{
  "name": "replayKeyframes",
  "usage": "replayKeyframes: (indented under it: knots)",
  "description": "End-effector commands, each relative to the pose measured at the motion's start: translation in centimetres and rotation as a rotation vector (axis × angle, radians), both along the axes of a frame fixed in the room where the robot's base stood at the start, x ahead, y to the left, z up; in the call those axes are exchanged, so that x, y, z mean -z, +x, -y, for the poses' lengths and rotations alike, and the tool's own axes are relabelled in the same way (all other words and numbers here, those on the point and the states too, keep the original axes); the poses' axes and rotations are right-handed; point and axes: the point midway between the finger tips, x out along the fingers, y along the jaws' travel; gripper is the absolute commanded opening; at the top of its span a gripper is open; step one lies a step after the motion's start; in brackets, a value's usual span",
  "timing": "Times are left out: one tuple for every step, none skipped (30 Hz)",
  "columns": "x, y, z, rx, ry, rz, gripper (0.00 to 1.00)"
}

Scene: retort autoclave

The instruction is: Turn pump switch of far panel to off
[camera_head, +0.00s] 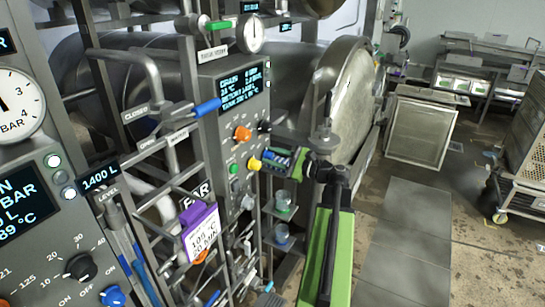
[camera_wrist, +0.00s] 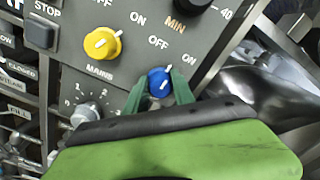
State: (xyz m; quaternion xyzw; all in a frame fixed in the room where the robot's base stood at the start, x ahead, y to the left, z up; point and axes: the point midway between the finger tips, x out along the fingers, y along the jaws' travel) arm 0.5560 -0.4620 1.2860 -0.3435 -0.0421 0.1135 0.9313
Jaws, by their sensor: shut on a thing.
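The far panel (camera_head: 224,148) is grey, with a lit display and several knobs, left of centre in the head view. In the wrist view a blue knob (camera_wrist: 160,83), with OFF and ON printed above it, sits below and right of the yellow MAINS knob (camera_wrist: 102,43). Its white mark points up and slightly right, between the two words. My gripper (camera_wrist: 159,88) has its green fingers on either side of this blue knob, shut on it. In the head view my gripper (camera_head: 279,160) is at the panel's lower right. The label under the blue knob is hidden by my gripper.
The nearer panel (camera_head: 50,235) at left has its own blue knob (camera_head: 112,296). A purple-topped tag (camera_head: 200,230) and a blue-handled lever (camera_head: 207,108) stand out before the far panel. A round vessel door (camera_head: 350,90) is behind my arm.

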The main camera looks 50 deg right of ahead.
Motion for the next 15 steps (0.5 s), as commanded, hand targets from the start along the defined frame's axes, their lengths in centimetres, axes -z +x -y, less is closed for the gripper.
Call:
replayKeyframes:
  knots:
    - [0.07, -0.03, -0.04, 0.000, -0.043, 0.009, 0.00]
    - [0.08, -0.04, -0.04, 0.000, -0.071, 0.016, 0.00]
    - [0.09, -0.04, -0.05, 0.000, -0.107, 0.025, 0.00]
    - [0.09, -0.04, -0.05, 0.000, -0.134, 0.032, 0.00]
    - [0.09, -0.04, -0.06, 0.000, -0.161, 0.039, 0.00]
    - [0.11, -0.05, -0.05, 0.000, -0.197, 0.047, 0.00]
    - [0.11, -0.05, -0.05, 0.000, -0.224, 0.054, 0.00]
    - [0.12, -0.05, -0.05, 0.000, -0.249, 0.060, 0.00]
    - [0.12, -0.06, -0.05, 0.000, -0.282, 0.068, 0.00]
    - [0.14, -0.06, -0.05, 0.000, -0.305, 0.074, 0.00]
    - [0.14, -0.06, -0.05, 0.000, -0.328, 0.080, 0.00]
    - [0.14, -0.07, -0.06, 0.000, -0.358, 0.087, 0.00]
    - [0.15, -0.06, -0.05, 0.000, -0.379, 0.092, 0.00]
    - [0.15, -0.07, -0.05, 0.000, -0.400, 0.098, 0.00]
    - [0.16, -0.08, -0.06, 0.000, -0.426, 0.104, 0.00]
